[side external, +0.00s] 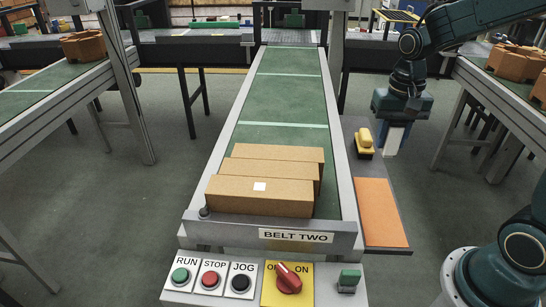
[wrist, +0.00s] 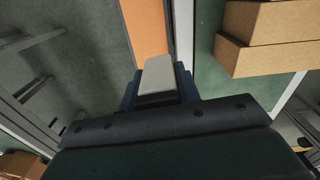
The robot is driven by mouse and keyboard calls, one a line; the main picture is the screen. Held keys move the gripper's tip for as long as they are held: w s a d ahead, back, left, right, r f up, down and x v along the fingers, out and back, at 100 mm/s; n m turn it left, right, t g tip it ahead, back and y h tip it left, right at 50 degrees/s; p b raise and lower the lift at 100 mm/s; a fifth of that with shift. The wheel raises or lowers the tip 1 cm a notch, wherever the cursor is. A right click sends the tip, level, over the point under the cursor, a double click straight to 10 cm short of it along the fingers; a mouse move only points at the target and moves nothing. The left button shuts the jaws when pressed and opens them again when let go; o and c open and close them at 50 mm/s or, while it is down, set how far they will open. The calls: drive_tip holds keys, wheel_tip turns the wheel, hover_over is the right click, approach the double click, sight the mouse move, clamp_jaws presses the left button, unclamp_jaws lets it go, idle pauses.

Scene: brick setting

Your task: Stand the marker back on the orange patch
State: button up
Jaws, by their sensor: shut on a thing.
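My gripper (side external: 396,122) hangs at the right of the belt, beyond the orange patch in the side external view. It is shut on a pale grey block, the marker (side external: 393,139), which points downward. In the wrist view the marker (wrist: 158,72) sits between the dark blue fingers (wrist: 158,88), its far end sticking out past them. The orange patch (side external: 380,212) lies flat on the grey shelf beside the belt, with nothing on it. In the wrist view the patch (wrist: 143,28) shows just beyond the marker. The marker is apart from the patch in the side external view.
A yellow-topped piece (side external: 364,137) stands on the shelf near my gripper. Several brown cartons (side external: 258,197) sit at the near end of the green belt (side external: 285,95). A button panel (side external: 240,280) fronts it. Side belts carry brown parts (side external: 84,45).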

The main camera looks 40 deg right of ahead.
drive_tip(key=shift+s+d+f+m, duration=0.25)
drive_tip(key=shift+s+d, duration=0.2)
drive_tip(key=shift+s, duration=0.35)
drive_tip(key=shift+s+d+f+m, duration=0.1)
drive_tip(key=shift+s+d+m, duration=0.15)
drive_tip(key=shift+s+d, duration=0.35)
drive_tip(key=shift+s+a, duration=0.15)
wheel_tip(320, 180, down, 16)
drive_tip(key=shift+f, duration=0.1)
drive_tip(key=shift+f, duration=1.95)
drive_tip(key=shift+f, duration=0.1)
drive_tip(key=o, duration=0.8)
